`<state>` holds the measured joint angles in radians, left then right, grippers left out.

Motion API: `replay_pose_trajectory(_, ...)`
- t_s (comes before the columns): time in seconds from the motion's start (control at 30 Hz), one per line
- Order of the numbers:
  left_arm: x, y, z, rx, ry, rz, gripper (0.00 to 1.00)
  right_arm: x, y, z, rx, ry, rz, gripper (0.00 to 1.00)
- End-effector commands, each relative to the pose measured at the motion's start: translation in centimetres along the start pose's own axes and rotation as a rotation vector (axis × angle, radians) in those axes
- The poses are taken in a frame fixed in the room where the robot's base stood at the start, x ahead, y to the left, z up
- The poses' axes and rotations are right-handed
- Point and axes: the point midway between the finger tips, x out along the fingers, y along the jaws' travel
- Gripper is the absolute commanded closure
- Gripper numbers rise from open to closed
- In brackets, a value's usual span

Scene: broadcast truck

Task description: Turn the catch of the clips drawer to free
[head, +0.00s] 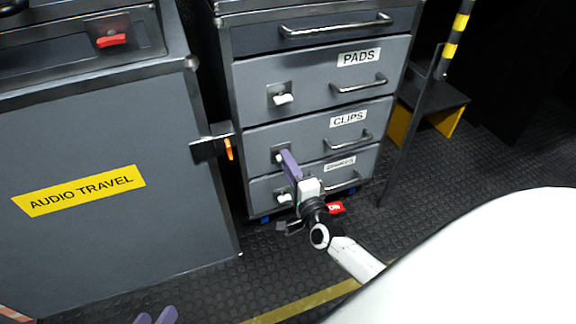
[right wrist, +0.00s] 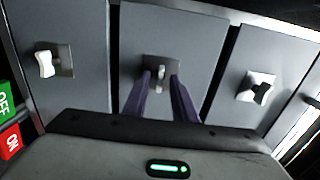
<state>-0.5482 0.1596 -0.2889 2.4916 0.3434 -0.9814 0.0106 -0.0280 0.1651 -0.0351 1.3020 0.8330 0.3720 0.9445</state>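The clips drawer (head: 310,140) is the drawer labelled CLIPS in the grey cabinet, between the PADS drawer and a lower drawer. It looks closed. Its catch (right wrist: 160,76) is a small pale lever on a dark plate, in the middle of the right wrist view. My right gripper (right wrist: 161,78) has its purple fingers on either side of this lever, with narrow gaps visible. In the head view my right gripper (head: 287,158) hides most of that catch. My left gripper (head: 156,316) shows only two purple fingertips, apart and empty, at the bottom edge.
The PADS drawer catch (head: 284,99) and the lower drawer catch (head: 284,197) sit above and below. The AUDIO TRAVEL case (head: 100,235) stands at left, with an orange-handled latch (head: 228,149) near the cabinet. A thin dark pole (head: 408,130) stands right of the drawers.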

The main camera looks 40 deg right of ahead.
Motion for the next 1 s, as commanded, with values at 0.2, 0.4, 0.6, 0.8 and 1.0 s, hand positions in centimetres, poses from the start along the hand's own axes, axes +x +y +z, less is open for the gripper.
replay_pose_trajectory(0.2, -0.03, 0.03, -0.04, 0.0, 0.001, 0.0, 0.69, -0.03, -0.01, -0.02, -0.001, 0.0, 0.0, 0.89)
replay_pose_trajectory(0.4, -0.04, 0.03, -0.05, 0.001, 0.001, 0.001, 0.69, -0.05, 0.0, -0.01, -0.001, 0.0, 0.0, 1.0)
replay_pose_trajectory(0.6, -0.13, 0.07, -0.17, 0.002, 0.001, -0.001, 0.69, -0.06, -0.04, 0.0, -0.019, 0.0, 0.0, 1.0)
replay_pose_trajectory(0.8, -0.28, -0.02, -0.27, 0.008, -0.008, -0.009, 0.69, -0.07, -0.16, 0.0, -0.097, 0.0, 0.0, 1.0)
replay_pose_trajectory(1.0, -0.16, -0.59, 0.32, 0.017, -0.042, -0.033, 0.69, -0.09, -0.19, 0.03, -0.246, -0.001, 0.002, 1.0)
